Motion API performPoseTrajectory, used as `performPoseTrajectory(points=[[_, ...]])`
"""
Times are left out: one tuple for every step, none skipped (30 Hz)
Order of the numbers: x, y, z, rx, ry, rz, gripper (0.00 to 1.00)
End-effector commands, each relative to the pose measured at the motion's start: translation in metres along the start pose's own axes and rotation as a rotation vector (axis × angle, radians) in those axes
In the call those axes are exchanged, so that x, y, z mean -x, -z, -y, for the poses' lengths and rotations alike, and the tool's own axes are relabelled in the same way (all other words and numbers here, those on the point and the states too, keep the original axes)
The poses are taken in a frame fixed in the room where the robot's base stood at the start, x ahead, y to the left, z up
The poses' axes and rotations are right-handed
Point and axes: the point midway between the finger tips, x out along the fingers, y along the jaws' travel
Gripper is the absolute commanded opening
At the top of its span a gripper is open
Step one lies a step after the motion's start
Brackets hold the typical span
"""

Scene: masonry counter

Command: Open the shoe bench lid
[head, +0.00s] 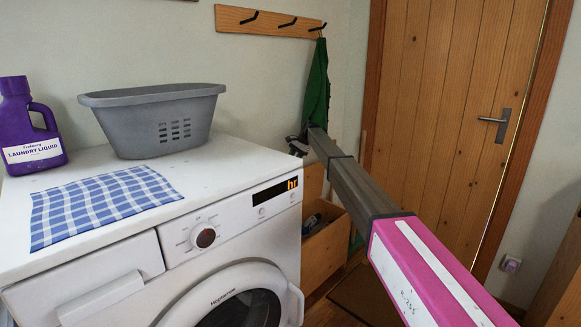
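The wooden shoe bench (326,253) stands on the floor just right of the washing machine, partly hidden by it and by my arm. Its lid (313,181) stands raised at the back, and the box's inside shows, with something dark in it, perhaps shoes. My arm reaches away over the bench. My gripper (298,146) is small and dark at the arm's far end, just above the raised lid's top edge and near the machine's back corner. I cannot tell whether it touches the lid or whether its fingers are open.
The washing machine (225,222) fills the left, bearing a grey basket (158,147), purple laundry bottle (33,125) and checked cloth (100,203). A green garment (316,85) hangs from the hook rail (268,23) behind my gripper. A wooden door (440,110) is at right.

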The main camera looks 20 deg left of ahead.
Motion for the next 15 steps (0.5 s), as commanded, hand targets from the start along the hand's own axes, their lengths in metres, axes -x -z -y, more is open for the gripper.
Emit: performPoseTrajectory(points=[[0.011,0.001,0.0,0.0,0.0,0.0,0.37],[0.016,0.001,0.0,0.0,0.0,0.0,0.37],[0.023,0.001,0.0,-0.001,0.0,0.0,0.37],[0.028,0.001,0.0,-0.001,0.0,0.0,0.37],[0.033,0.001,0.0,-0.001,0.001,-0.001,0.37],[0.037,0.001,0.0,-0.001,0.001,-0.001,0.37],[0.04,0.001,0.0,-0.001,0.001,0.0,0.37],[0.043,0.001,0.0,-0.001,0.0,0.0,0.37],[0.044,0.001,0.0,-0.001,0.0,0.0,0.37],[0.045,0.001,0.0,-0.001,-0.001,0.0,0.37],[0.046,0.001,0.0,-0.001,-0.001,0.001,0.37],[0.046,0.001,0.0,-0.001,-0.001,0.001,0.37],[0.046,0.001,0.0,-0.001,-0.001,0.001,0.37],[0.046,0.001,0.0,-0.001,-0.001,0.001,0.37],[0.046,0.0,0.0,-0.001,-0.001,0.001,0.37]])
